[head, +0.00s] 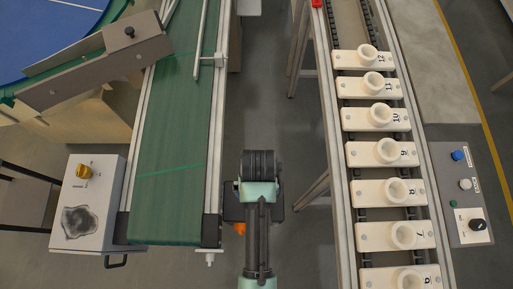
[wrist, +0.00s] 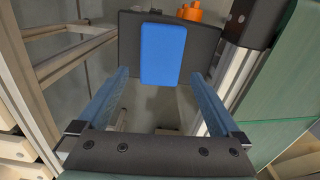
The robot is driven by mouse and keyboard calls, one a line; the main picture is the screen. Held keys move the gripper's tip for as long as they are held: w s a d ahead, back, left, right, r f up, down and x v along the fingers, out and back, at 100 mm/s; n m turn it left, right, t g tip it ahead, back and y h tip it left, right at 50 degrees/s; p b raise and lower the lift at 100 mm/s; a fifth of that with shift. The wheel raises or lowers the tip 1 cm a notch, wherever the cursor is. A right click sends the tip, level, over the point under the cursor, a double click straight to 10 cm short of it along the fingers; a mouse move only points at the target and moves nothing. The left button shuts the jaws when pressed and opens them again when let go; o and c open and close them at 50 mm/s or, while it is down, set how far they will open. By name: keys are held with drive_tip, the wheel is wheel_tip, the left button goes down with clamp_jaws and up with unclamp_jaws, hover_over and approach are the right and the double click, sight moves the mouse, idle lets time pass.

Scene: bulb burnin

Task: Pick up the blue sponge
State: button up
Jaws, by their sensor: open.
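The blue sponge (wrist: 163,54) shows in the wrist view as a flat upright-looking rectangle on a dark tray or shelf (wrist: 128,40). My gripper (wrist: 157,72) is open and empty, with one bluish finger on each side of the picture. The sponge appears between the two fingertips, with a gap on both sides. I cannot tell how far beyond the tips it lies. In the head view my arm covers the sponge and the fingers; only an edge of the dark tray (head: 232,208) shows.
An orange object (wrist: 190,12) sits by the tray; it also shows in the head view (head: 239,228). A green conveyor (head: 172,150) is left of my arm. A rail with several numbered white sockets (head: 362,155) is on the right. Grey floor lies between.

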wheel_tip(320, 180, down, 2)
drive_tip(key=shift+f, duration=0.1)
drive_tip(key=shift+s+f, duration=0.15)
drive_tip(key=shift+f, duration=1.2)
drive_tip(key=shift+s+f, duration=0.1)
drive_tip(key=shift+f, duration=1.2)
drive_tip(key=shift+c, duration=0.2)
drive_tip(key=c, duration=1)
drive_tip(key=shift+r+p, duration=0.4)
drive_tip(key=shift+r, duration=4.65)
drive_tip(key=shift+c, duration=0.2)
